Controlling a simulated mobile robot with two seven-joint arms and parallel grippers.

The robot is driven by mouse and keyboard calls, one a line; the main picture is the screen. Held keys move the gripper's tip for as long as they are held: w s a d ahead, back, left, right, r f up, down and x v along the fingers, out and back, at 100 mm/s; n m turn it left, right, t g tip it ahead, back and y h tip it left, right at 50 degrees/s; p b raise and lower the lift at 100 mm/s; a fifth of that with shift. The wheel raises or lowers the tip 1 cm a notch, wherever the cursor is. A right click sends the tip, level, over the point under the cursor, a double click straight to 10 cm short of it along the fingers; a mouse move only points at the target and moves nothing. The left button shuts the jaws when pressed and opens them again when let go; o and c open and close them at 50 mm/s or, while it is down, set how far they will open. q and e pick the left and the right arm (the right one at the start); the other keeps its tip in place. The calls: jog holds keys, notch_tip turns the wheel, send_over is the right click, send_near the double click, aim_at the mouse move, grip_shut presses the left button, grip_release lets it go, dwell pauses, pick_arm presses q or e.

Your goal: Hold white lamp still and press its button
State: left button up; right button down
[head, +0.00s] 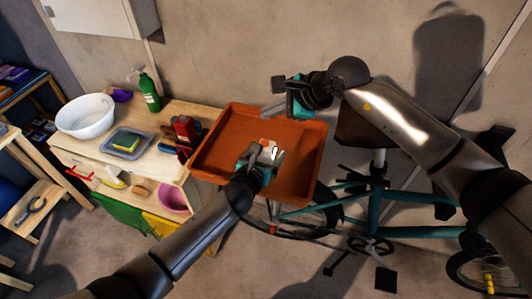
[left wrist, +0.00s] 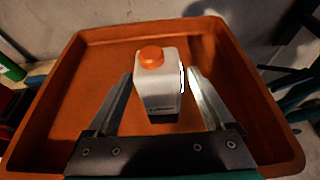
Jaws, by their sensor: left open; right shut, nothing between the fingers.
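The white lamp (left wrist: 160,92) is a small white block with an orange round button (left wrist: 151,57) on top. It stands upright in the orange tray (left wrist: 68,92), and in the head view its white body (head: 274,151) shows partly behind my left gripper (head: 267,152). The left gripper is open, with one finger on each side of the lamp; gaps show between fingers and lamp in the left wrist view. My right gripper (head: 273,109) is shut and empty, above the far edge of the tray, beyond the lamp and apart from it.
A wooden bench left of the tray holds a white bowl (head: 86,117), a green bottle (head: 149,92), a sponge tray (head: 126,143) and a red tool (head: 184,129). A teal bicycle (head: 400,228) stands on the right. The wall is close behind. The rest of the tray looks empty.

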pick_arm(q)
jog(key=v, duration=1.2)
jog(key=shift+s+d, duration=0.1)
